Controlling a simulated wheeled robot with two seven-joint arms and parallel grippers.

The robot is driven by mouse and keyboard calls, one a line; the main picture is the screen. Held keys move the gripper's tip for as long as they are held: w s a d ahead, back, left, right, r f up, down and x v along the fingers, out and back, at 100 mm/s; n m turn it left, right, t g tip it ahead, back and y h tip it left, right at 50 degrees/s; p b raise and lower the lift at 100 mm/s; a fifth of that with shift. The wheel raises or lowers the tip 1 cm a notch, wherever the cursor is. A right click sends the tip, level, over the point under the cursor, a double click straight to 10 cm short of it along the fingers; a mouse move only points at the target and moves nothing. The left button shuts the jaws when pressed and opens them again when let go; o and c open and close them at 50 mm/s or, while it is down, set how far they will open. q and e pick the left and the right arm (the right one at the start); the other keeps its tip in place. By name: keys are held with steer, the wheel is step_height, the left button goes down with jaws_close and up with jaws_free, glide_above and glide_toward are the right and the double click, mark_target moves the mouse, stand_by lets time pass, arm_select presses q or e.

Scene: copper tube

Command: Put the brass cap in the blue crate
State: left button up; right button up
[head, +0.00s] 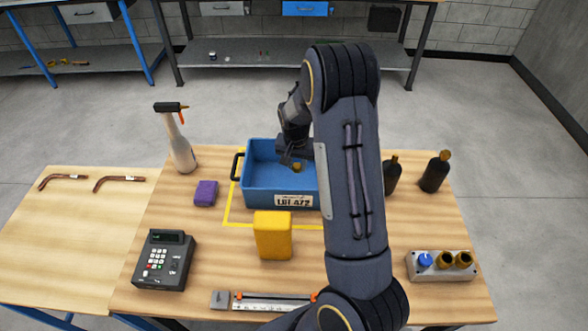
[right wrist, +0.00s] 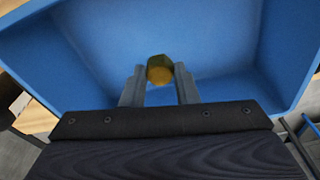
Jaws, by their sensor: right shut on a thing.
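The blue crate (head: 258,185) stands on the table inside a yellow outline, with a white label on its front. My right gripper (head: 292,161) reaches down into the crate's opening. In the right wrist view the gripper (right wrist: 160,85) is shut on the brass cap (right wrist: 160,68), with the blue crate floor and walls (right wrist: 225,40) around it. The cap (head: 297,167) shows as a small brass spot at the fingertips in the head view. Whether the cap touches the crate floor I cannot tell. My right arm hides the crate's right side. My left gripper is not in view.
A yellow block (head: 273,236) stands in front of the crate, a purple block (head: 206,193) to its left. A spray bottle (head: 178,140), a keypad device (head: 165,260), dark bottles (head: 434,172) and a holder with caps (head: 441,265) stand around. Copper tubes (head: 119,181) lie at left.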

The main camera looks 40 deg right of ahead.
mark_target(295, 176)
steer(key=w+f, duration=0.1)
steer(key=w+d+f, duration=0.1)
steer(key=f, duration=0.1)
steer(key=shift+w+d+f+b, duration=0.15)
steer(key=shift+w+f+b, duration=0.05)
steer(key=shift+f+b, duration=0.1)
steer(key=shift+w+d+f, duration=0.15)
steer(key=shift+w+f, duration=0.1)
steer(key=shift+f, duration=0.05)
step_height(295, 176, down, 3)
steer(key=shift+w+d+f+b, duration=0.1)
steer(key=shift+w+f+b, duration=0.1)
steer(key=shift+b, duration=0.95)
steer(key=shift+r, duration=0.1)
steer(key=shift+s, duration=0.1)
steer(key=o, duration=0.9)
steer(key=shift+o, duration=0.2)
